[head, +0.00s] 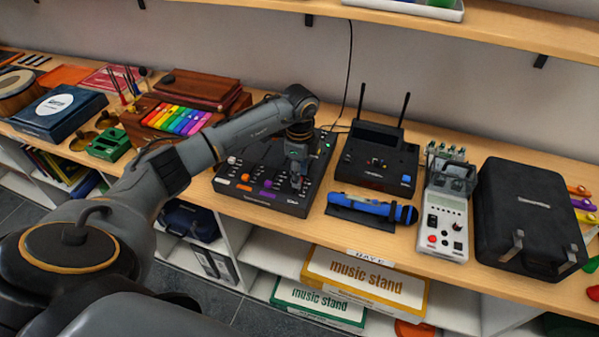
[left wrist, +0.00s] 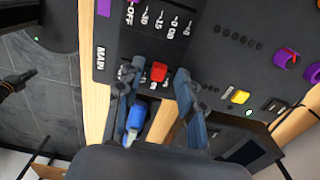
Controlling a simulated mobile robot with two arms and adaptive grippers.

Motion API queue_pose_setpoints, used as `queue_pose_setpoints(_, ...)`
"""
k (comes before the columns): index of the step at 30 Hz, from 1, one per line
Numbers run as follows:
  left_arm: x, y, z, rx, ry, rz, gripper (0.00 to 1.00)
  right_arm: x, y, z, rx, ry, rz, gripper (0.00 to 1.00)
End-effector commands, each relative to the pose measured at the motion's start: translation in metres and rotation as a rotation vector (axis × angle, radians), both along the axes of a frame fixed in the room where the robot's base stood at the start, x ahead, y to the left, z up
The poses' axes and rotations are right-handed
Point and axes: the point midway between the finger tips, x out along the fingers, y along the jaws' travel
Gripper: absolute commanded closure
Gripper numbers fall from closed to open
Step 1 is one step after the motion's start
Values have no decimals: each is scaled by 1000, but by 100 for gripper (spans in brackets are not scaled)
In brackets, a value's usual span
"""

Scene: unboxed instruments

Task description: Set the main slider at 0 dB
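The black mixer (head: 262,196) sits on the wooden shelf. In the left wrist view its panel (left wrist: 215,60) carries the word MAIN and a scale with OFF, -30, -15 and 0 dB marks. A red cap (left wrist: 158,71), apparently the main slider's, stands on the panel near this lettering. My left gripper (head: 297,180) points down over the mixer's right part. In the left wrist view its two fingers (left wrist: 156,85) are apart, one on each side of the red cap, with gaps visible. I cannot tell which mark the cap stands at. My right gripper is not in view.
A blue microphone (head: 372,208) lies right of the mixer, before a black device with two antennas (head: 375,160). A grey instrument (head: 445,215) and a black case (head: 530,215) stand farther right. A xylophone (head: 178,119) stands left. Other colored controls (left wrist: 239,97) surround the gripper.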

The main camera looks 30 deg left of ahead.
Motion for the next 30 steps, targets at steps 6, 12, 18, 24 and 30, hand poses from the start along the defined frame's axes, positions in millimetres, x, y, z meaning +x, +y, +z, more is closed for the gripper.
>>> queue_pose_setpoints(6,1,0,17,0,-4,0,62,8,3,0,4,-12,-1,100)
queue_pose_setpoints(12,2,0,59,0,-5,-1,62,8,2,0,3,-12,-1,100)
queue_pose_setpoints(18,2,0,98,0,-3,-1,62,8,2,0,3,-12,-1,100)
queue_pose_setpoints(24,2,0,117,0,0,0,62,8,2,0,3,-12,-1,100)
queue_pose_setpoints(30,1,0,119,0,2,0,62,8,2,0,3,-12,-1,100)
